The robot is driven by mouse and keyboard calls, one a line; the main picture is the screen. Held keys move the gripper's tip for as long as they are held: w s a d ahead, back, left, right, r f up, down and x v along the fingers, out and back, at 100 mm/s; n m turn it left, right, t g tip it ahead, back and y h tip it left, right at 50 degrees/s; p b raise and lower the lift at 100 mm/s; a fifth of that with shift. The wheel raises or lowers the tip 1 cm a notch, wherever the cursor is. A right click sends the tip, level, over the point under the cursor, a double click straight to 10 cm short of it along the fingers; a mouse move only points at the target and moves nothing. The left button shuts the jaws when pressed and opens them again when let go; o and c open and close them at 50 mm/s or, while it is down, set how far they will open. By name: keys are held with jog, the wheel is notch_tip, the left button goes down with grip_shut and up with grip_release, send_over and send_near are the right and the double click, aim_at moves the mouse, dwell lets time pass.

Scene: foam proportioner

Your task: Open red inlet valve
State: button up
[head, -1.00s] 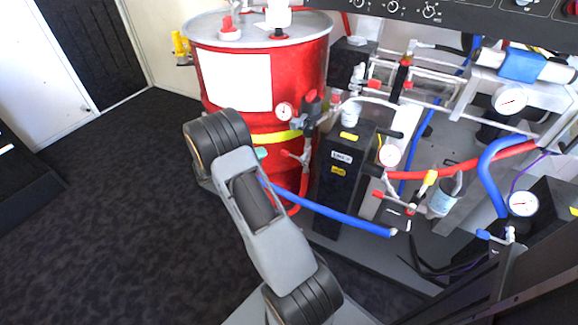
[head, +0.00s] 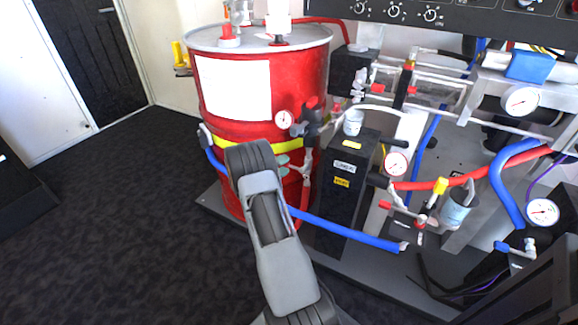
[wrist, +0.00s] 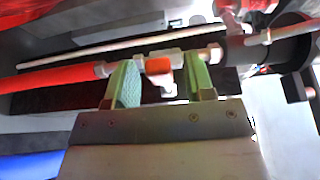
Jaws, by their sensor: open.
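A small red-orange valve handle (wrist: 158,66) sits on a metal pipe fitting in the wrist view. A red hose (wrist: 55,78) joins this line on the left. My gripper (wrist: 158,72) is open, its two green fingers apart with the handle between them in the picture. I cannot tell whether either finger touches the line. In the head view, my gripper is mostly hidden behind my arm; a bit of green (head: 283,160) shows beside the pipe fittings (head: 305,168) at the front of the red drum (head: 310,85).
A black box unit (head: 340,195) stands right of the fittings. A blue hose (head: 345,228) runs low in front of it. Gauges, hoses and other red-handled valves crowd the right side. A black control panel (head: 470,18) hangs above. The dark floor (head: 120,220) at left is clear.

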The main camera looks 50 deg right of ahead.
jog(key=shift+s+d, duration=0.2)
jog(key=shift+d, duration=1.15)
jog(key=shift+c, duration=0.2)
grip_shut()
